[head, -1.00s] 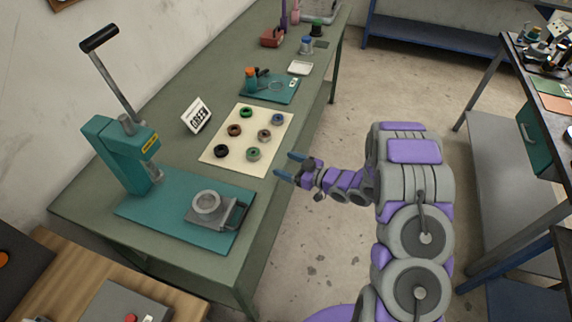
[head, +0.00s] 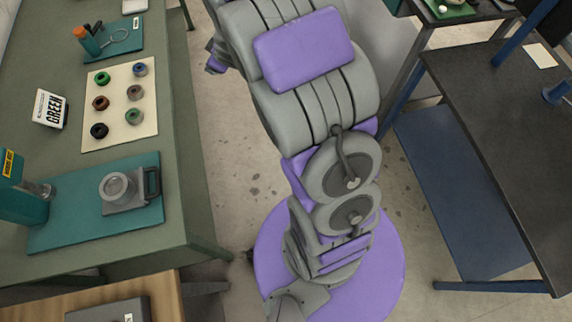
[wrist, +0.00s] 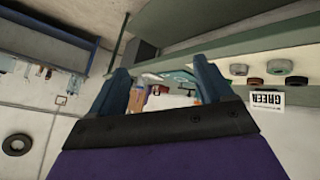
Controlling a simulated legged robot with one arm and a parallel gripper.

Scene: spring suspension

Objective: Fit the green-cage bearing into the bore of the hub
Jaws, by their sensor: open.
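A pale mat (head: 118,94) on the green bench holds several ring-shaped bearings. Two show green: one at the mat's far left (head: 102,79), and a greyer one at its near right (head: 134,116). I cannot clearly tell which has the green cage. The grey hub (head: 117,187) with its round bore sits on a fixture on the teal mat, nearer me; the bore looks empty. In the wrist view my gripper (wrist: 163,82) is open and empty, its blue fingers apart. In the head view my arm hides the fingers.
A white sign (head: 50,108) reading GREEN stands left of the pale mat. A teal press (head: 20,195) stands left of the hub. Farther back is a teal mat (head: 115,38) with an orange-capped bottle (head: 87,40). A dark table (head: 500,150) stands right; floor lies between.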

